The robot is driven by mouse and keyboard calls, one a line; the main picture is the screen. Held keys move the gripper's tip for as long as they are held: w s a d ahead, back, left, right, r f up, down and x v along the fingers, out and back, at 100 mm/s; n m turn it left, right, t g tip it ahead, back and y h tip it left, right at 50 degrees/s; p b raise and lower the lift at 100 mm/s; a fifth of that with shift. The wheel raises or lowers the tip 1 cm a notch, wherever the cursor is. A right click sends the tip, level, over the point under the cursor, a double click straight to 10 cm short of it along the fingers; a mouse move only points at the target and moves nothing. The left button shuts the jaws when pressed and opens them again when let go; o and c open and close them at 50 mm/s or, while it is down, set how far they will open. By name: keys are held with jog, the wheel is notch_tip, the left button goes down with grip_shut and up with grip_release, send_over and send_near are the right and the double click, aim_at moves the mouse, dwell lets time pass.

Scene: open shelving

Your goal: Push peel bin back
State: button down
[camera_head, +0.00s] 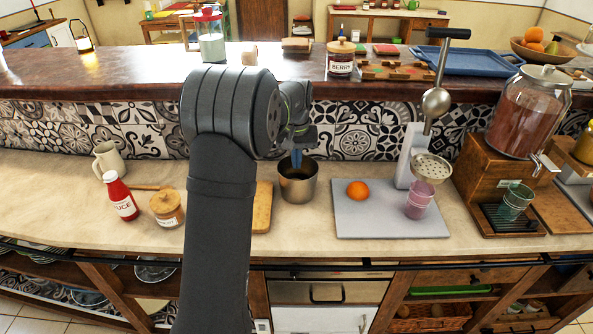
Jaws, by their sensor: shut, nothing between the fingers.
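A round metal bin (298,187), open at the top and likely the peel bin, stands upright on the pale counter, left of a grey board. My gripper (297,160) points down over the bin's far rim, with its bluish fingertips at or just above the opening. The fingers look closed and hold nothing that I can see. I cannot tell whether they touch the bin's wall. My dark arm crosses the view just left of the bin and hides part of the counter and a wooden board (262,208).
The grey board (390,222) holds an orange (357,190), pink cups (419,202) and a press (409,155). A patterned tile wall (350,135) rises behind the bin, with some bare counter before it. A sauce bottle (121,197) and jar (167,209) stand left.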

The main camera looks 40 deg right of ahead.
notch_tip(320, 180, up, 4)
jog(key=m+t, duration=0.4)
jog(key=m, duration=0.4)
send_over(299, 195)
jog(key=w+a, duration=0.1)
jog(key=w, duration=0.1)
jog(key=s+a+m+t+h, duration=0.1)
jog(key=s+a+m+t, duration=0.25)
jog(key=m, duration=0.75)
jog(key=s+a+f+m+h, duration=0.2)
jog(key=s+m, duration=0.3)
jog(key=m, duration=0.3)
jog(key=s+a+f+m+h, duration=0.1)
jog(key=s+a+m+h, duration=0.25)
jog(key=m, duration=0.45)
jog(key=shift+g+y, duration=0.35)
jog(key=x, duration=0.6)
jog(key=d+x, duration=0.1)
jog(key=x, duration=0.2)
jog(key=shift+s+d+f, duration=0.1)
jog(key=shift+s+f, duration=0.1)
jog(key=shift+s, duration=0.05)
jog(key=shift+w+d+f, duration=0.15)
jog(key=shift+w+d, duration=0.9)
jog(key=shift+w, duration=0.2)
jog(key=shift+w+d, duration=0.35)
jog(key=shift+w, duration=0.05)
